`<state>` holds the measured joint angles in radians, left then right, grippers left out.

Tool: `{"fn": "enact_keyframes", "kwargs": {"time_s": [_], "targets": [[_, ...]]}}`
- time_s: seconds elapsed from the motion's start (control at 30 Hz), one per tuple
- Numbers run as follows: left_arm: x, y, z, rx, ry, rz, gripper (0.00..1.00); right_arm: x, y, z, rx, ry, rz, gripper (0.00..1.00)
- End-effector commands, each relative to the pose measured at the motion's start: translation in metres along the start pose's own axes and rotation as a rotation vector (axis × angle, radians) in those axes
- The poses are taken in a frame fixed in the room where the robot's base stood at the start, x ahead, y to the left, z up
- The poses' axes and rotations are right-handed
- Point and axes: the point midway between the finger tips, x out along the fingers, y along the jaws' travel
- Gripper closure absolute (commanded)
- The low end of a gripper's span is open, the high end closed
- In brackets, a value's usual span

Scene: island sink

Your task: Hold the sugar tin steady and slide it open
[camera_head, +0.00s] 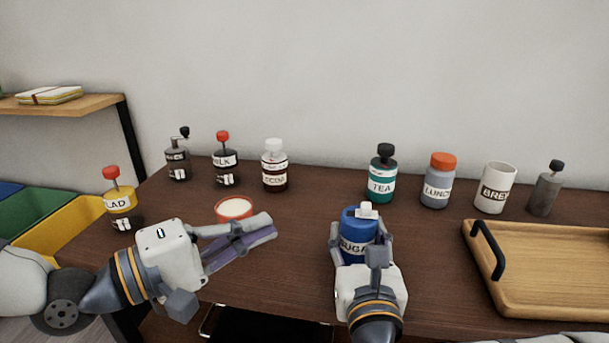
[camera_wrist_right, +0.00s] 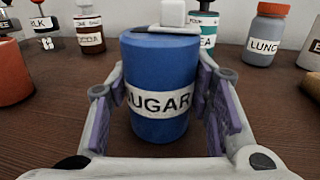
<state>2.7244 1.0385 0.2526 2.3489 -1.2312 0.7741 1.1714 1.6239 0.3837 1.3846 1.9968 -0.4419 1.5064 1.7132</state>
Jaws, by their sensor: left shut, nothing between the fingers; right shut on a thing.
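The blue sugar tin (camera_head: 358,228) stands upright on the dark wooden counter, with a white SUGAR label and a pale block-shaped knob on top. It also fills the middle of the right wrist view (camera_wrist_right: 158,72), where the lid's pale knob (camera_wrist_right: 173,14) shows at the top edge. My right gripper (camera_head: 361,238) has its fingers on both sides of the tin and is shut on it. My left gripper (camera_head: 272,226) is shut and empty, its fingers pointing right, left of the tin and apart from it.
A red-rimmed pot (camera_head: 234,212) sits behind my left gripper. Behind stand a cocoa jar (camera_head: 275,172), a tea tin (camera_head: 382,185), a lunch jar (camera_head: 437,188) and a brew mug (camera_head: 494,194). A wooden tray (camera_head: 560,304) lies right. Counter between the grippers is clear.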

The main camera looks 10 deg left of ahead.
Motion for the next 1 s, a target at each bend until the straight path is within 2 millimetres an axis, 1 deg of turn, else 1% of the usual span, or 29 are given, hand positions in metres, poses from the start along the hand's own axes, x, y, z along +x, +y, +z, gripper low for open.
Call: {"fn": "enact_keyframes", "kwargs": {"time_s": [0.07,0.1,0.17,0.2,0.47,0.57,0.67,0.8,0.9,1.0], "targets": [[0.0,0.0,0.0,0.0,0.0,0.0,1.0,0.0,0.0,0.0,0.0,0.0,-0.001,0.85],[0.0,0.0,0.0,0.0,0.0,0.0,1.0,0.0,0.0,0.0,0.0,0.0,-0.001,0.47],[0.0,0.0,0.0,0.0,0.0,0.0,1.0,0.0,0.0,0.0,0.0,0.0,-0.001,0.33],[0.0,0.0,0.0,0.0,0.0,0.0,1.0,0.0,0.0,0.0,0.0,0.0,-0.001,0.3],[0.001,0.0,0.0,0.001,0.0,-0.001,1.0,0.0,0.0,0.0,0.0,0.0,-0.001,0.3],[0.001,0.0,0.0,0.001,0.0,-0.001,1.0,-0.009,0.0,-0.001,0.001,0.002,0.001,0.3],[0.001,0.0,0.0,0.001,0.0,-0.001,1.0,-0.033,0.001,-0.001,0.001,0.003,0.004,0.3],[0.001,0.0,0.0,0.001,0.001,-0.001,1.0,-0.073,0.001,-0.001,0.002,0.003,0.004,0.3],[0.001,0.0,0.0,0.001,0.001,-0.001,1.0,-0.096,0.0,-0.001,0.001,0.003,0.002,0.3],[0.001,0.0,0.0,0.001,0.001,-0.001,1.0,-0.111,0.001,-0.001,0.0,0.003,0.003,0.3]]}}
